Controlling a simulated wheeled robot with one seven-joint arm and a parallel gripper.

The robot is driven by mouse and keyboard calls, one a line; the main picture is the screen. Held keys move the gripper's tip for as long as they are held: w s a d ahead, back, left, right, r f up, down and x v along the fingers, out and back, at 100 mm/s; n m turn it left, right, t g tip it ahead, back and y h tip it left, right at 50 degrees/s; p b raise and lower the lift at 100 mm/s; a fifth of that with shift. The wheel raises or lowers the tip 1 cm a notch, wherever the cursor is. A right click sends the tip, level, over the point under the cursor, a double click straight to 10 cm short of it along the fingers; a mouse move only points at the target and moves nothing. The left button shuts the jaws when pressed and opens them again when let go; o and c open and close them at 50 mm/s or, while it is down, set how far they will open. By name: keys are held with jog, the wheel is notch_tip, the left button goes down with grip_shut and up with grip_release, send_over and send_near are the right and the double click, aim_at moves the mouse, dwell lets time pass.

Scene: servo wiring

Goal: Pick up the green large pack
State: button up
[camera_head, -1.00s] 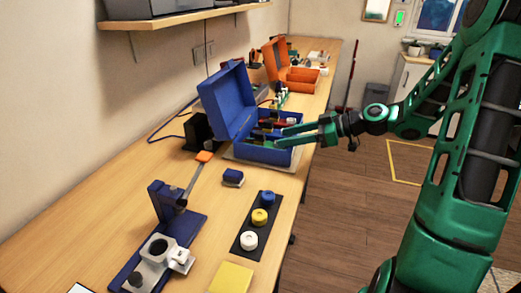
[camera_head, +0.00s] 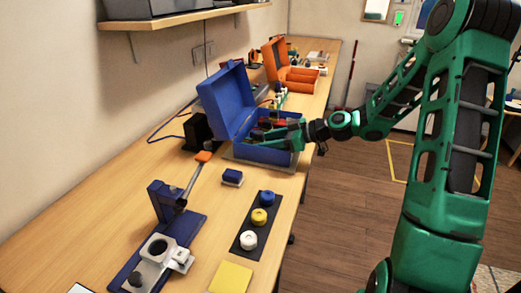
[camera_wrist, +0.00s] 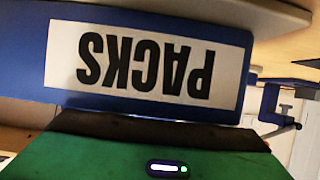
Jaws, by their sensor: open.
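The open blue case (camera_head: 228,98) stands on the bench with its lid raised. In the wrist view its blue wall (camera_wrist: 20,55) fills the upper part and bears a white label (camera_wrist: 148,58) reading PACKS, seen upside down. My gripper (camera_head: 260,134) is open and reaches over the right edge of the case into its interior. Red and dark items show inside the case, partly hidden by my fingers. I cannot tell the green large pack apart from my green fingers in the head view. A green surface with a small lit indicator fills the bottom of the wrist view.
An orange case (camera_head: 278,62) stands open farther back. A black strip (camera_head: 246,236) with blue, yellow and white round parts, a small blue block (camera_head: 232,177), a blue fixture (camera_head: 160,208) and a yellow pad (camera_head: 231,277) lie nearer.

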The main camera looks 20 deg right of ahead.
grip_shut()
jog(key=shift+r, duration=0.1)
